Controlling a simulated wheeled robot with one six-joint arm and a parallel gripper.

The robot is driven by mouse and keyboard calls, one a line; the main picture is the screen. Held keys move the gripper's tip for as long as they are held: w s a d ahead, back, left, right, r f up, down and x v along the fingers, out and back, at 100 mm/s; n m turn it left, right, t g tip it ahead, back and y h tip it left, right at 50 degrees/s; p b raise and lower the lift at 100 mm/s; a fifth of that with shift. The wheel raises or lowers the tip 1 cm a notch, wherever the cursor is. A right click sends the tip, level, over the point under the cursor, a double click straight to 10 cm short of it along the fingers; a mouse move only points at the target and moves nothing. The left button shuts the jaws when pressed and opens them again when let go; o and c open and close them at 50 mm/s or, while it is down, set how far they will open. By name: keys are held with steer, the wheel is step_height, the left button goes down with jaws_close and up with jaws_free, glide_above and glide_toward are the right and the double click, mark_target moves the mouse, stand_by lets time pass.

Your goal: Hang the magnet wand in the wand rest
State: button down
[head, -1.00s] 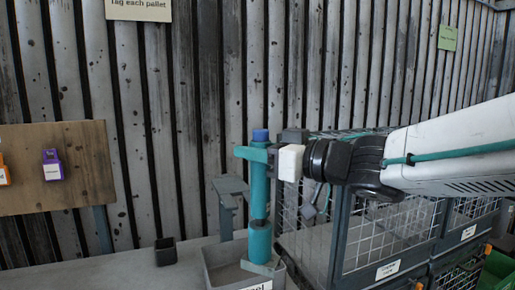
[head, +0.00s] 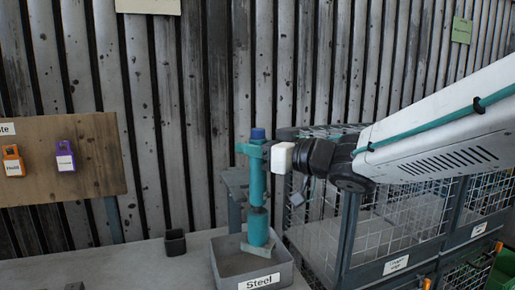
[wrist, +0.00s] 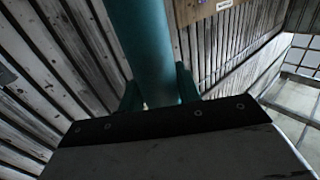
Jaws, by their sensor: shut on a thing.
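The magnet wand (head: 257,188) is a teal upright cylinder with a blue cap and a wider lower end. A grey-green piece (head: 257,248) shows at its bottom end. My gripper (head: 252,150) is shut around the upper part of the wand, below the cap. In the wrist view, the wand (wrist: 143,45) stands between the two teal fingers (wrist: 157,92). The wand rest (head: 236,178) appears to be the grey bracket on a post just behind and left of the wand, partly hidden by it. The wand appears apart from it.
A grey bin labelled Steel (head: 228,268) stands below the wand. A small dark cup (head: 175,242) is left on the bench. A wooden board (head: 95,150) holds orange and purple tags. Wire mesh cages (head: 385,235) stand at right. A corrugated wall is behind.

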steer(key=w+a, duration=0.2)
steer(key=w, duration=0.5)
steer(key=shift+w, duration=0.35)
steer(key=shift+a+f, duration=0.1)
steer(key=shift+f, duration=0.05)
stand_by(0.5)
steer(key=c, duration=0.9)
jaws_free()
